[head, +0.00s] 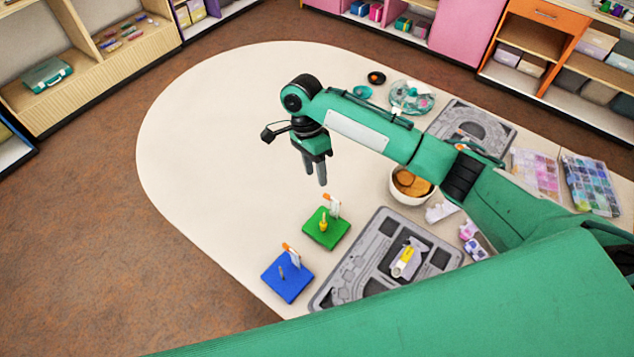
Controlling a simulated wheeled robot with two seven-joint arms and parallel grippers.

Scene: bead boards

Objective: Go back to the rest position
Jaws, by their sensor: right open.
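My right gripper (316,178) hangs above the bare middle of the table, fingers pointing down. It is open with nothing seen between its fingers, and it is apart from the boards. A green bead board (318,237) lies below it in the picture, with yellow on its upright peg and a small white and orange piece at its back edge. A blue bead board (288,289) lies nearer the front edge, with a thin grey peg and a similar white and orange piece. My left gripper is not in view.
A grey organiser tray (335,297) holds a yellow-labelled item. A white bowl (394,184) of brown things stands below my right forearm. Bead boxes (590,185) and another grey tray (505,133) lie at the right. The white table (210,150) is clear at left; shelves stand beyond.

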